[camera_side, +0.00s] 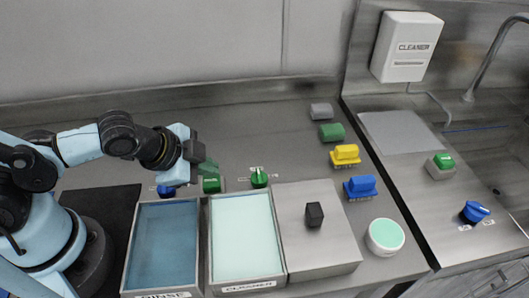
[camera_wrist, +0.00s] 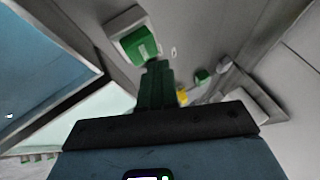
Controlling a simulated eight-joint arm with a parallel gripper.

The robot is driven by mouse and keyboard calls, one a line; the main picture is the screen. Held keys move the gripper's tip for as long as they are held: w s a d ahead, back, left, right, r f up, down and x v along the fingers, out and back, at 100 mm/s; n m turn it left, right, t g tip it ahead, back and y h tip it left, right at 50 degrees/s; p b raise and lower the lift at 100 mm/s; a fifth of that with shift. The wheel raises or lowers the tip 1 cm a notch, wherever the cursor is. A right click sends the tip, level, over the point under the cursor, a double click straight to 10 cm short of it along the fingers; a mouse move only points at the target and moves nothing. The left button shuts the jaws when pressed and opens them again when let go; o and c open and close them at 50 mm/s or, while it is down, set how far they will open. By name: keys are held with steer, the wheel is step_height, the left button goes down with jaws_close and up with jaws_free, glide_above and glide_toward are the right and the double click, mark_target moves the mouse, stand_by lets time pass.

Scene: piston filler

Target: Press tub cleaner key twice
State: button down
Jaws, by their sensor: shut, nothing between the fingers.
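A green key (camera_side: 211,185) in a grey housing sits behind the tubs, near the back edge of the tub labelled CLEANER (camera_side: 284,262). A green key with a white mark shows in the wrist view (camera_wrist: 140,45), just beyond my fingertips. My gripper (camera_side: 210,168) has green fingers, shut and empty, held close above the key behind the tubs. My fingers also show in the wrist view (camera_wrist: 157,68). I cannot tell whether they touch the key. A second green key (camera_side: 443,161) stands on the right counter, far from my gripper.
A green knob (camera_side: 259,178) stands just right of the key, and a blue control (camera_side: 166,190) to its left. The RINSE tub (camera_side: 131,245) is in front. A lidded box (camera_side: 325,232), brushes and a round container (camera_side: 384,236) stand to the right.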

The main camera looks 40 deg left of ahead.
mark_target(209, 181)
steer(key=shift+f, duration=0.15)
stand_by(0.6)
steer(key=shift+f, duration=0.3)
steer(key=shift+f, duration=0.75)
stand_by(0.9)
steer(key=shift+r, duration=1.2)
steer(key=shift+r, duration=2.5)
steer(key=shift+a, duration=0.1)
